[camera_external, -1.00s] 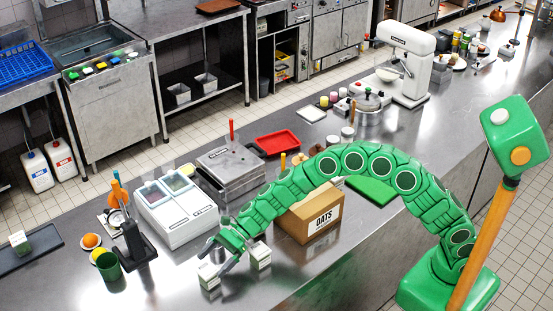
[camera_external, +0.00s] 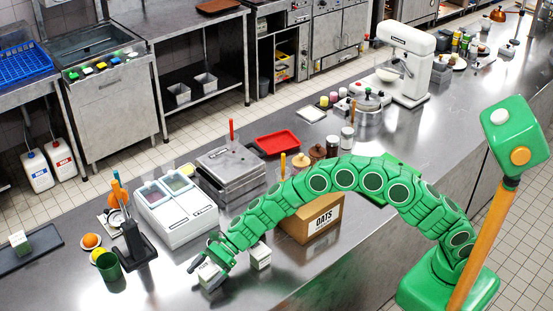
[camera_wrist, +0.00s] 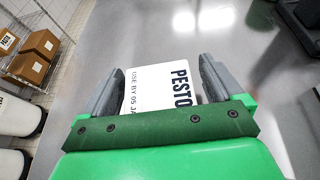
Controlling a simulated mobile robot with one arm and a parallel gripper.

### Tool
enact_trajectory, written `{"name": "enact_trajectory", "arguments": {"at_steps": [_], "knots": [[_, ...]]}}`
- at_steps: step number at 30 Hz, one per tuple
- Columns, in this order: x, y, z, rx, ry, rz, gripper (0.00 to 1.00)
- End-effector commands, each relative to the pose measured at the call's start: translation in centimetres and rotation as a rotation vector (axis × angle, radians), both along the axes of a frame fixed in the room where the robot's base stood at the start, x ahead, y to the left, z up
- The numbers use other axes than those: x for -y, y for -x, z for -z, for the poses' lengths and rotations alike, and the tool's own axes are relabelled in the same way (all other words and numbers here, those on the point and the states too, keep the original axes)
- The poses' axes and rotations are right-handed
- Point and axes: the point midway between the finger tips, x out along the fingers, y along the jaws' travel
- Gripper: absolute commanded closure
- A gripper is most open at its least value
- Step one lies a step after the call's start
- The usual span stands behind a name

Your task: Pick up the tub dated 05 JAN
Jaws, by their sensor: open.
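A white tub (camera_wrist: 160,88) in the wrist view reads "PESTO" and "USE BY 05 JA", the rest of the date being cut off by my gripper. It stands between the two grey fingers of my gripper (camera_wrist: 157,68), which are open with a visible gap on the right side. In the external view the tub (camera_external: 208,276) is on the steel counter, partly covered by my gripper (camera_external: 209,268), which reaches down around it. A second white tub (camera_external: 261,256) stands just right of my gripper; its date cannot be read.
A cardboard OATS box (camera_external: 312,220) stands right of the second tub. Another small tub (camera_external: 20,241) is on a dark tray (camera_external: 40,255) at far left. The counter in front is clear.

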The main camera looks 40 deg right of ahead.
Motion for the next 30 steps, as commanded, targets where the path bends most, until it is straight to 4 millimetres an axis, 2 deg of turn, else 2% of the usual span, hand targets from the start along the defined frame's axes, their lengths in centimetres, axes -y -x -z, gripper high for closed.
{"name": "enact_trajectory", "arguments": {"at_steps": [1,2,12,23,30], "knots": [[0.0,0.0,0.0,0.0,0.0,0.0,0.11],[0.0,0.0,0.0,0.0,0.0,0.0,0.16],[0.0,0.0,0.0,0.0,0.0,0.0,0.68],[0.0,0.0,-0.6,0.001,0.0,0.0,0.69],[0.3,0.2,-3.8,0.001,-0.003,0.001,0.69]]}}
